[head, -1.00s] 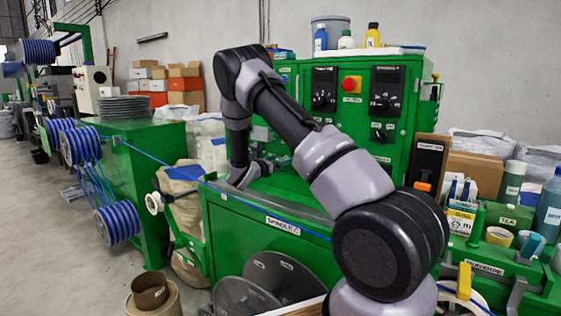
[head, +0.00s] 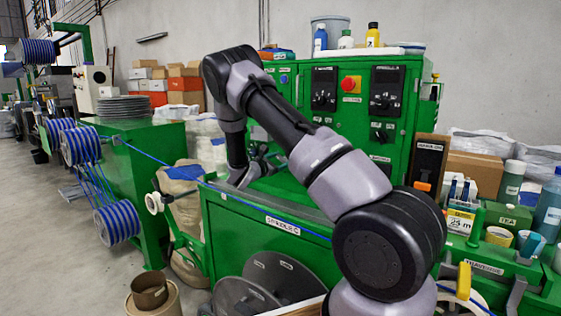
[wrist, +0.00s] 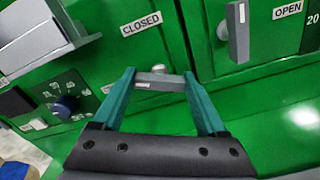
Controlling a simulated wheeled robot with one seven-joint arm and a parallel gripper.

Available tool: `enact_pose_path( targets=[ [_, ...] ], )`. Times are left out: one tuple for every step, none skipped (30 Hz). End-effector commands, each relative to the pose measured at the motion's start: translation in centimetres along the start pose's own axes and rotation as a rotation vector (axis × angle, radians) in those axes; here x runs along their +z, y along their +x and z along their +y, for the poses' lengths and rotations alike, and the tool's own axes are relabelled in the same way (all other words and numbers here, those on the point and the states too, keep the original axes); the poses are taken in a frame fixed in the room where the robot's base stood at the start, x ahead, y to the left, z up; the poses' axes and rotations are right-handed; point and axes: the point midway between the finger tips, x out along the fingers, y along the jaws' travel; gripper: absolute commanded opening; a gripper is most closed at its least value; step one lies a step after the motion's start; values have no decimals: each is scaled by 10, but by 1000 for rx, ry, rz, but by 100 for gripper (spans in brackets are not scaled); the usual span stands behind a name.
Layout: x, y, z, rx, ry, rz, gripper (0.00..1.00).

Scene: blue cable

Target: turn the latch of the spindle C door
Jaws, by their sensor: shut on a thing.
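In the wrist view a small grey latch (wrist: 158,83) with a pale label lies across the gap between my two teal fingertips, on a green panel. My gripper (wrist: 160,78) is shut on the latch, which is nearly horizontal in this view. A white CLOSED label (wrist: 141,24) is on the panel above it. In the head view my gripper (head: 254,168) is low at the green machine, partly hidden behind my arm and the front cabinet. The SPINDLE C label (head: 283,225) is on the front cabinet's upper edge. The latch cannot be made out in the head view.
In the wrist view a grey upright handle (wrist: 238,32) stands right of my fingers, near an OPEN label (wrist: 287,10). A dark dial (wrist: 66,105) and a grey projecting part (wrist: 45,40) are at left. The control panel (head: 352,110) rises behind my arm.

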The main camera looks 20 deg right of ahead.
Motion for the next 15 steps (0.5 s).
enact_pose_path(
  targets=[
    [0,-1,0,1,43,0,19],
    [0,-1,0,1,72,0,19],
    [0,-1,0,2,109,1,19],
    [0,-1,0,2,137,1,19],
    [0,0,0,2,166,1,19],
    [0,0,-1,1,204,0,19],
    [0,0,-1,1,233,0,19],
    [0,0,-1,1,262,0,19],
    [0,0,-1,0,301,0,19],
    [0,0,-2,0,329,0,19],
    [0,0,-2,0,358,0,19],
    [0,0,-2,0,396,0,19],
    [0,0,-2,0,424,0,19],
    [-1,0,-2,0,453,0,19],
    [-1,0,-2,0,490,1,19]
  ],
)
